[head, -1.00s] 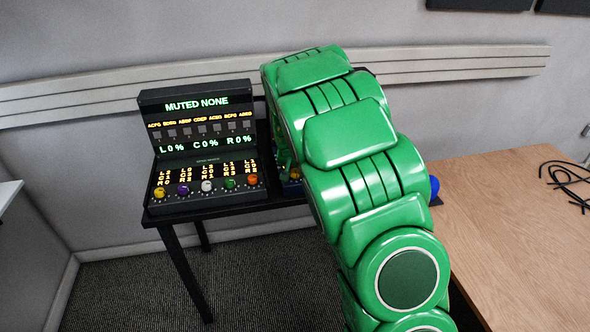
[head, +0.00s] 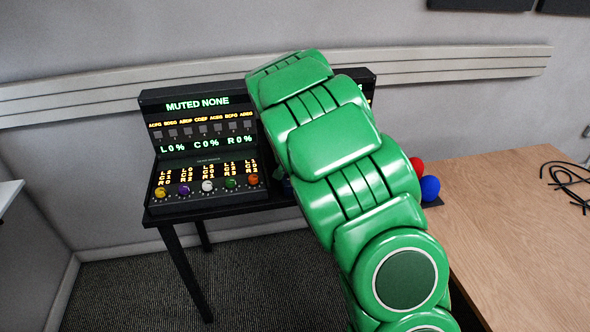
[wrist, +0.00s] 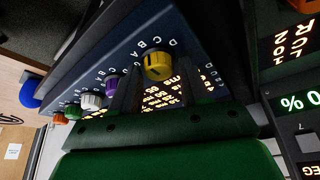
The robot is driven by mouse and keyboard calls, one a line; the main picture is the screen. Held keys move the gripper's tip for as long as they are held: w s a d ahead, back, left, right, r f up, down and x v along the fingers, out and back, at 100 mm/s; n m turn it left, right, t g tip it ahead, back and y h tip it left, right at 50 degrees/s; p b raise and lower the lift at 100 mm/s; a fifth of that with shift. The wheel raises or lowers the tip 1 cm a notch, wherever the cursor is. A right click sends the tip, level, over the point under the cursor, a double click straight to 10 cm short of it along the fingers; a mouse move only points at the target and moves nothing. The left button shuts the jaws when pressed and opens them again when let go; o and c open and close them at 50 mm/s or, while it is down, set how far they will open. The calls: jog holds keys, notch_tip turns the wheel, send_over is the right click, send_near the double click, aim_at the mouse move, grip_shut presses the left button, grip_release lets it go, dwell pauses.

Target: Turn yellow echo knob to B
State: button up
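In the wrist view, a yellow knob (wrist: 158,66) sits on a dark blue sloped panel (wrist: 100,70). Small white letters, among them A, B, C and D, run beside it; I cannot tell which one its mark points at. My gripper (wrist: 166,80) is close to this knob, with its two dark fingers apart on either side of a lit readout and the knob just beyond them. I see no clear contact. In the head view, my green arm hides this panel and my gripper.
Purple (wrist: 117,85), white (wrist: 92,101), green (wrist: 73,111) and orange (wrist: 58,119) knobs line the same panel. Left of my arm stands a black console (head: 205,150) with its own yellow knob (head: 160,192). A blue ball (head: 430,188) and red ball (head: 416,165) are beside the wooden table (head: 510,240).

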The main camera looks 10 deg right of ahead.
jog(key=shift+o, duration=0.9)
jog(key=v, duration=0.7)
jog(key=shift+s+r, duration=0.2)
jog(key=shift+r, duration=0.1)
